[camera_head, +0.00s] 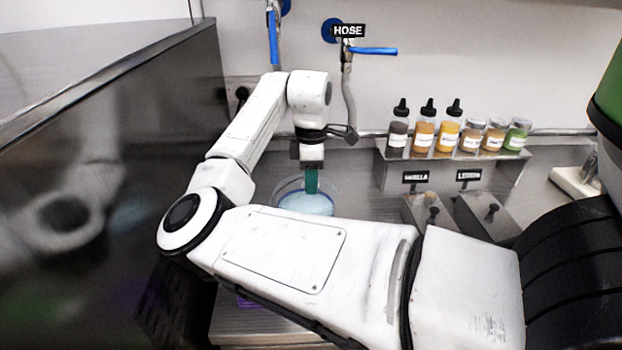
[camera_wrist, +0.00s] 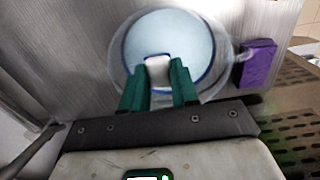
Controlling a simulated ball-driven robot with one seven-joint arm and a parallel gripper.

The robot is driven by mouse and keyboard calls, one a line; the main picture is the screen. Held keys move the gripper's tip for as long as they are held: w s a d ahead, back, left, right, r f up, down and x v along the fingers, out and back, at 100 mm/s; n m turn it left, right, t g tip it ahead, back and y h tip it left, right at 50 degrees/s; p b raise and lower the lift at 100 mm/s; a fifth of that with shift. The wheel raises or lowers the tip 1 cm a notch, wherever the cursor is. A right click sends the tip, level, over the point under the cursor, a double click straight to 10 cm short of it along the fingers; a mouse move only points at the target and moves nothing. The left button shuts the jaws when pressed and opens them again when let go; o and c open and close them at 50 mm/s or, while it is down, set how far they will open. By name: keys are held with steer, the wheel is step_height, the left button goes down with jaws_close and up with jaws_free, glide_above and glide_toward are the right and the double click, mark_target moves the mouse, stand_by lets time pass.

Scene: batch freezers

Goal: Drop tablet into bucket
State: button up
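The bucket (camera_head: 277,190) is a clear round tub with pale blue liquid, partly hidden behind my arm in the head view. In the wrist view the bucket (camera_wrist: 216,88) lies beneath my fingers, its blue contents filling the middle. My gripper (camera_head: 312,188) points down over the bucket in the head view. In the wrist view my gripper (camera_wrist: 158,74) has green fingers on both sides of a small white tablet (camera_wrist: 158,66). The fingers appear shut on the tablet, which shows against the blue contents. The tablet cannot be made out in the head view.
A purple sponge-like block (camera_wrist: 258,62) lies beside the bucket. A shelf (camera_head: 452,165) with several bottles and jars is at the back right, above lidded metal containers (camera_head: 487,214). A hose tap (camera_head: 347,60) is on the wall. A metal panel (camera_head: 110,180) stands at the left.

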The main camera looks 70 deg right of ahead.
steer(key=o, duration=0.5)
steer(key=shift+o, duration=0.2)
steer(key=shift+r, duration=0.1)
step_height(320, 180, up, 11)
steer(key=shift+f, duration=0.2)
stand_by(0.4)
